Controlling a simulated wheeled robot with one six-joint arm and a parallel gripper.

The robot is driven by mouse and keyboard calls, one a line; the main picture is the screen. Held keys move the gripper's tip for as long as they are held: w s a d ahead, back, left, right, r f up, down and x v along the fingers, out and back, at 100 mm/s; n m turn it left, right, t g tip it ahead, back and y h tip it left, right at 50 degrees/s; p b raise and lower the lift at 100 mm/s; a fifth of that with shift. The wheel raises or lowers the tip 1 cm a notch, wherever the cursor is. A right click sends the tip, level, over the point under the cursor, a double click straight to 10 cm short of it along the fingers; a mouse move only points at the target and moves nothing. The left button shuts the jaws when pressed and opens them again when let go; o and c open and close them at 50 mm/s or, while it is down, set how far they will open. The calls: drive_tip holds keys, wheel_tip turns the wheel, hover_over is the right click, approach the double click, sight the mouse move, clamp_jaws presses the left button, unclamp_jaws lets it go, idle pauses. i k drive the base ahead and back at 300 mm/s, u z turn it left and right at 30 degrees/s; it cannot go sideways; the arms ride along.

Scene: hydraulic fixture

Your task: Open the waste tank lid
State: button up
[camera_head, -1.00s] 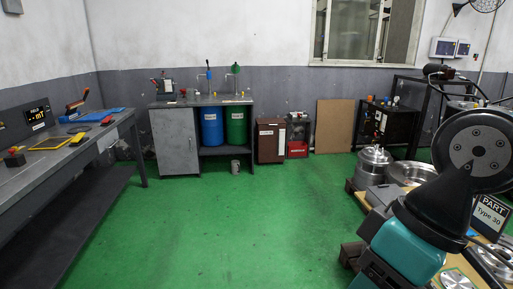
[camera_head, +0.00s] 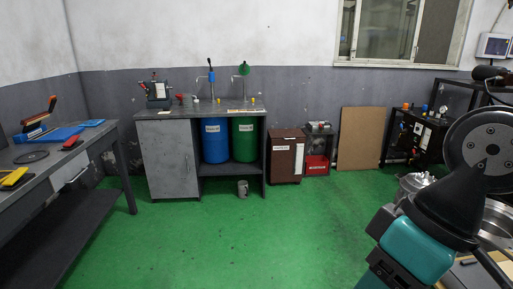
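A brown box (camera_head: 285,157) with a white label stands on the green floor right of the sink bench; it may be the waste tank, but its label is too small to read. Its top looks flat and closed. A blue drum (camera_head: 214,140) and a green drum (camera_head: 244,138) stand under the bench, each with a small label. My arm's teal and black links fill the lower right of the view. My gripper is not in view, and the brown box stands well away from the arm links.
The grey sink bench (camera_head: 166,158) stands against the back wall. A red container (camera_head: 316,165) and a brown board (camera_head: 361,138) are right of the brown box. A workbench (camera_head: 100,140) runs along the left. A small can (camera_head: 242,188) is on the floor; the middle floor is clear.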

sight(294, 133)
drive_tip(key=i, duration=5.05)
